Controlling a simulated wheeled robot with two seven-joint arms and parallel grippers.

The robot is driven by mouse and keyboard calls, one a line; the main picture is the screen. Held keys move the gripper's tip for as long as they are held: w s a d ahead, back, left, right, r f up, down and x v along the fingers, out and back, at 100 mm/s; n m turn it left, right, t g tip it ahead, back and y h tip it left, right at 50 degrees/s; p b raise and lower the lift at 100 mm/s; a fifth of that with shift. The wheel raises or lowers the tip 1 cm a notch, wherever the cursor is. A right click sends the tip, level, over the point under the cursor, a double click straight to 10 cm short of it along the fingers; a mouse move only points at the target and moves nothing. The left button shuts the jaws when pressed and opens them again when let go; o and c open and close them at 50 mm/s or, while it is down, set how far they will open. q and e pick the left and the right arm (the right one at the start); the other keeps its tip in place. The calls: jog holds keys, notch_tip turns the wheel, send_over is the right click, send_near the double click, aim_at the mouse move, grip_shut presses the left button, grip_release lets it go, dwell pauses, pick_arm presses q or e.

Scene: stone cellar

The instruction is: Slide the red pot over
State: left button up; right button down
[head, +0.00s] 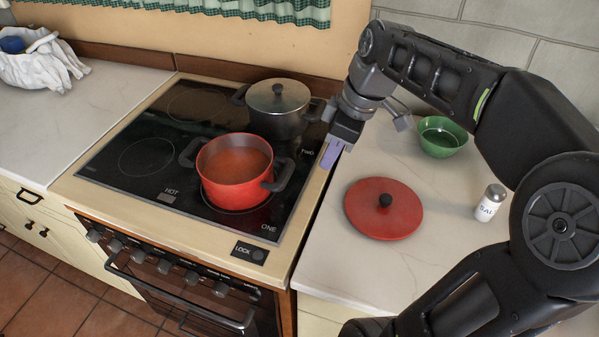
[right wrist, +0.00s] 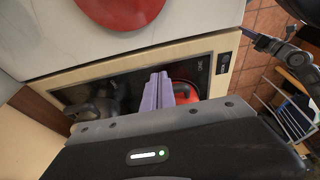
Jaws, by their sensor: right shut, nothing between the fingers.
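The red pot (head: 235,172) stands upright and uncovered on the black glass cooktop (head: 137,187), at the front right, with orange-red liquid inside and two dark side handles. In the right wrist view the red pot (right wrist: 187,88) is partly hidden behind my fingers. My right gripper (head: 331,156) is shut and empty, its lilac fingers pointing down near the cooktop's right edge, to the right of the red pot and apart from it. The right gripper (right wrist: 158,88) also shows in the right wrist view.
A dark lidded pot (head: 277,112) stands behind the red pot. On the right counter lie a red lid (head: 384,209), a green bowl (head: 441,137) and a salt shaker (head: 490,203). The cooktop's left side is clear. A white cloth (head: 40,62) lies on the left counter.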

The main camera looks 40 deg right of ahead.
jog(key=w+a+f, duration=0.1)
jog(key=f, duration=0.1)
jog(key=w+a+f+p, duration=0.1)
jog(key=w+f, duration=0.1)
jog(key=w+a+f, duration=0.1)
jog(key=f, duration=0.2)
jog(key=shift+w+f, duration=0.1)
jog(key=shift+w, duration=0.05)
jog(key=shift+w+a+f+p, duration=0.1)
jog(key=shift+w+a+p, duration=0.15)
jog(key=shift+w+p, duration=0.15)
